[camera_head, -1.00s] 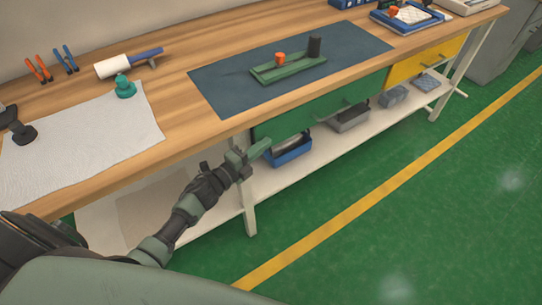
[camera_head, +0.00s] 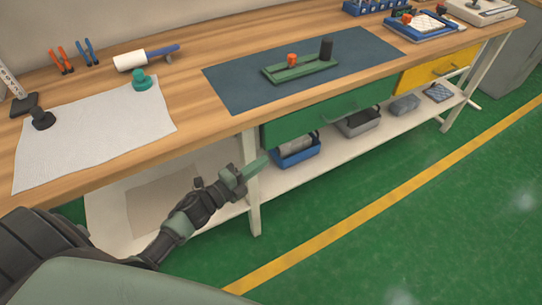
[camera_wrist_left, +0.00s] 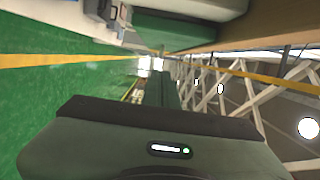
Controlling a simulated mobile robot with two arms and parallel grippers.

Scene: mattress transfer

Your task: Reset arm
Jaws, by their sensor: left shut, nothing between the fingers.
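My left gripper (camera_head: 256,165) is in the head view, in front of the workbench and below its top edge. Its green fingers are shut and empty, pointing right toward the bench's front leg. In the left wrist view the closed fingers (camera_wrist_left: 160,90) point away from the camera, with nothing held. The forearm slopes down to the lower left. My right gripper is not in view.
The wooden workbench (camera_head: 190,105) bears a dark mat (camera_head: 235,92) with a green tray (camera_head: 272,74), and a white cloth (camera_head: 90,140). A green drawer (camera_head: 330,112) and a lower shelf (camera_head: 345,150) with bins lie beside the gripper. The green floor (camera_head: 400,220) is open.

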